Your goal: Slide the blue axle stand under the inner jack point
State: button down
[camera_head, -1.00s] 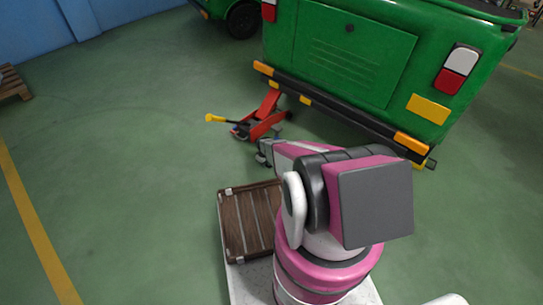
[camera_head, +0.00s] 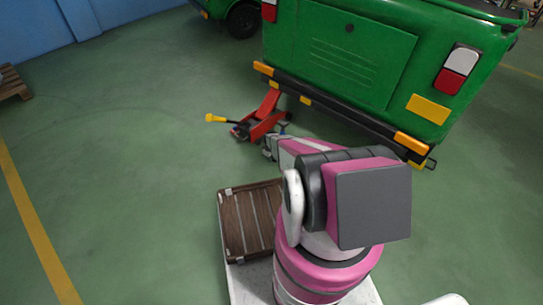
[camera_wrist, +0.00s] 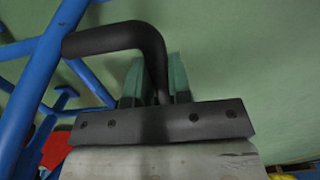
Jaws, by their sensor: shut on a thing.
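The blue axle stand shows as thick blue tubes (camera_wrist: 32,85) on the left of the wrist view. A bent black handle (camera_wrist: 115,38) runs from it to my gripper (camera_wrist: 155,88), whose fingers are shut on the handle. In the head view my gripper (camera_head: 271,148) is low, near the floor, just in front of the red jack and short of the green vehicle's rear bumper (camera_head: 340,113). My arm hides most of the stand there. I cannot make out the inner jack point under the vehicle.
A red floor jack (camera_head: 262,122) with a yellow-ended handle (camera_head: 215,118) stands at the bumper's left part, close to my gripper. A brown slatted case (camera_head: 250,220) lies left of my arm. The green floor to the left is clear. A wooden pallet (camera_head: 13,84) is at the far left.

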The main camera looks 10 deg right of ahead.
jog(key=shift+w+d, duration=2.55)
jog(key=shift+d, duration=0.85)
jog(key=shift+w+d, duration=2.5)
jog(key=shift+d, duration=0.95)
jog(key=shift+w+d, duration=2.55)
jog(key=shift+d, duration=0.85)
jog(key=c, duration=0.9)
grip_release()
jog(key=shift+r, duration=0.15)
jog(key=shift+r, duration=4.1)
jog(key=shift+s+a, duration=0.1)
